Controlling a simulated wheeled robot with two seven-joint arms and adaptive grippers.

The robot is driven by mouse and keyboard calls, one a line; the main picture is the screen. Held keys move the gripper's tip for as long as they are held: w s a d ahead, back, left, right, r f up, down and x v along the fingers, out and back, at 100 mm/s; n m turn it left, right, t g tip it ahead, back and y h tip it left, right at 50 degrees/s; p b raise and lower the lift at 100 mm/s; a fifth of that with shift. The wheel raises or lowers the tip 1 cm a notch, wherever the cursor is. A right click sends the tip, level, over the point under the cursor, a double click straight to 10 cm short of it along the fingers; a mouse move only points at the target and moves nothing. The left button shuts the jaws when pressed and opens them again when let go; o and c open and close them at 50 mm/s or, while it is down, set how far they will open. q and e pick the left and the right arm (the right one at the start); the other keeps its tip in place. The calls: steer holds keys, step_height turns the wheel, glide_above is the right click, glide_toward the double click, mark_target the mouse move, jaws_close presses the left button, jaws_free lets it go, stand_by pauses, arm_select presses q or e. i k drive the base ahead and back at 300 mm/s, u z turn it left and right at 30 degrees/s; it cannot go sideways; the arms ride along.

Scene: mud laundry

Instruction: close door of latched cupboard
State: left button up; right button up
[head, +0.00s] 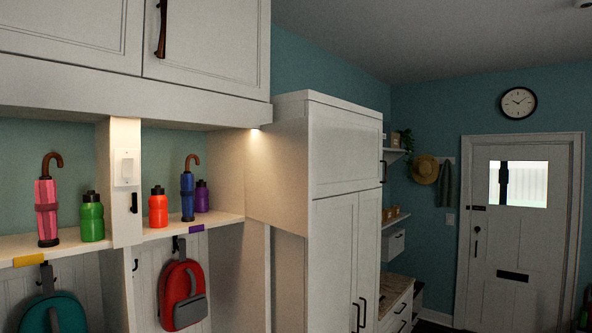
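A tall white cupboard (277,170) stands in the middle of the head view. Its upper door (345,152) has a dark handle at the right edge and looks flush with the frame. Its two lower doors (343,245) have dark handles near the bottom of the picture and also look flush. White overhead cabinet doors (205,40) are at the top left, with a dark handle (161,28); they look shut. I cannot tell which of these is the latched cupboard, and no door visibly stands open. Neither of my grippers is in view.
An open shelf (215,220) at left holds umbrellas and bottles; a red backpack (183,293) and a teal backpack (53,312) hang below. A low drawer unit (397,305) stands past the cupboard. A white entry door (515,240) is at far right.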

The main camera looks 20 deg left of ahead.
mark_target(279, 157)
steer(key=z, duration=0.15)
steer(key=i, duration=1.75)
steer(key=u, duration=0.5)
steer(key=i, duration=0.95)
steer(key=u, duration=1.6)
steer(key=i, duration=0.65)
steer(key=u, duration=0.55)
